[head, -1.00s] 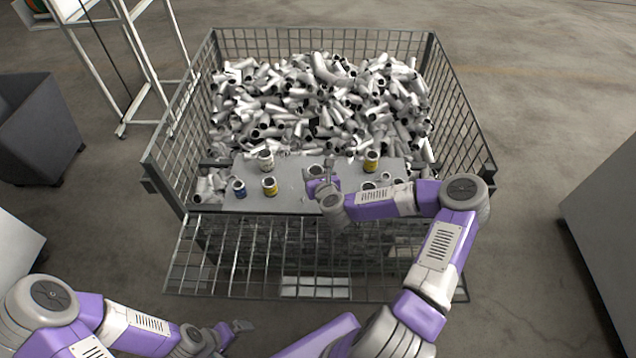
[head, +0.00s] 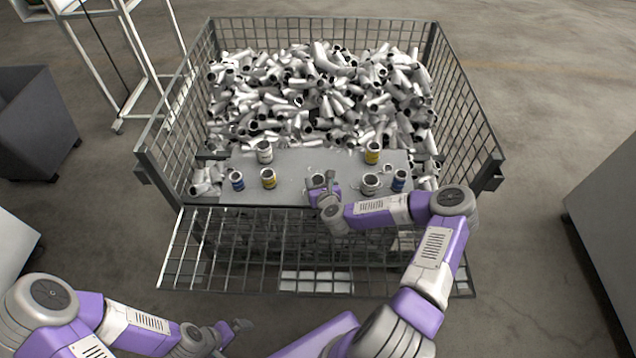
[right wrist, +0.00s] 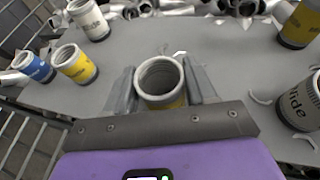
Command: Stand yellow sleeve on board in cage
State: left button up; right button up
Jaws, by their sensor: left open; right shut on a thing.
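My right gripper (head: 322,188) is shut on a yellow sleeve (right wrist: 176,102), over the front middle of the grey board (head: 300,187) in the cage. The sleeve is an upright open tube with a pale rim, held between both fingers in the right wrist view (right wrist: 160,88). Whether its base touches the board is hidden. Two other yellow sleeves stand on the board, one left of the gripper (head: 268,179) and one at the back right (head: 372,153). My left gripper (head: 240,328) is open and empty, low in front of the cage.
White sleeves (head: 264,152) (head: 370,184) and blue sleeves (head: 237,181) (head: 399,181) also stand on the board. A heap of metal pipe pieces (head: 320,95) fills the cage behind it. The mesh cage (head: 465,125) surrounds them, with its front panel (head: 310,250) folded down.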

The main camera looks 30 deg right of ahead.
jog(key=shift+f, duration=0.15)
jog(key=o, duration=1.4)
jog(key=shift+c, duration=0.2)
jog(key=shift+s+r, duration=0.15)
jog(key=shift+r, duration=0.15)
jog(key=p+v, duration=0.3)
jog(key=v, duration=0.8)
jog(key=shift+s, duration=0.25)
jog(key=shift+r, duration=0.15)
